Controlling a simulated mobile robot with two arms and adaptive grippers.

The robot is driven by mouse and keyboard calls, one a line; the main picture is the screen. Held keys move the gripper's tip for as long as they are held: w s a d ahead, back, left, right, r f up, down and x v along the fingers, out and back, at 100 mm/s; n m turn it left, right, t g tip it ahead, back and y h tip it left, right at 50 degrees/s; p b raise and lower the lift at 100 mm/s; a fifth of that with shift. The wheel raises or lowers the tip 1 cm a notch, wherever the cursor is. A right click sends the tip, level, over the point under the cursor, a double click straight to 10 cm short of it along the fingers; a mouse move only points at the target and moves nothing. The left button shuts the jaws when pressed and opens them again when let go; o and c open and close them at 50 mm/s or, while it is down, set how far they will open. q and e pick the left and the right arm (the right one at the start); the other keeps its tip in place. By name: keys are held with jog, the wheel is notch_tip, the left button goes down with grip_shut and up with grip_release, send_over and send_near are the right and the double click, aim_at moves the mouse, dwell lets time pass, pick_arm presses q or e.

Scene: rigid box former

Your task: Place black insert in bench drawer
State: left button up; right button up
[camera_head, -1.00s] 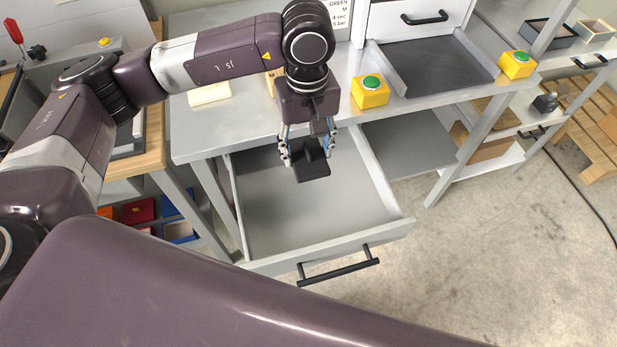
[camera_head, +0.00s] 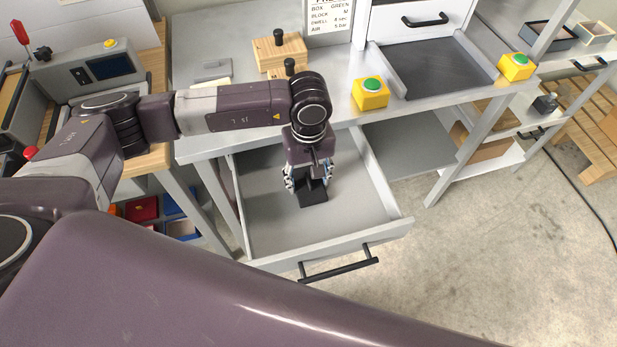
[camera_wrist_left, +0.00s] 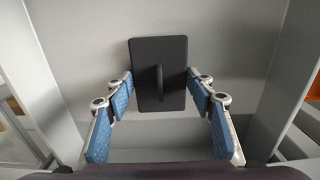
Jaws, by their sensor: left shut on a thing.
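The black insert (camera_head: 313,196) is a dark flat rectangular plate with a raised rib, seen in the wrist view (camera_wrist_left: 160,55). My left gripper (camera_head: 308,182) is shut on it, with fingertips at its two long sides. Gripper and insert are down inside the open bench drawer (camera_head: 265,228), toward its back and between its side walls. The insert is low over the grey drawer floor; I cannot tell whether it touches. My right gripper is not in view.
The drawer's front panel has a black bar handle (camera_head: 340,270). The bench top (camera_head: 225,145) overhangs the drawer's back. On it are a yellow box with a green button (camera_head: 370,93) and wooden blocks with black knobs (camera_head: 280,50). The rest of the drawer is empty.

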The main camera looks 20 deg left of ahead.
aim_at(309, 180)
pick_arm(q)
jog(key=shift+f, duration=0.1)
jog(key=o, duration=0.8)
jog(key=shift+r, duration=0.2)
jog(key=shift+w+r, duration=0.1)
jog(key=shift+r, duration=0.2)
notch_tip(309, 180, up, 11)
jog(key=shift+r+b, duration=0.15)
jog(key=shift+b, duration=0.9)
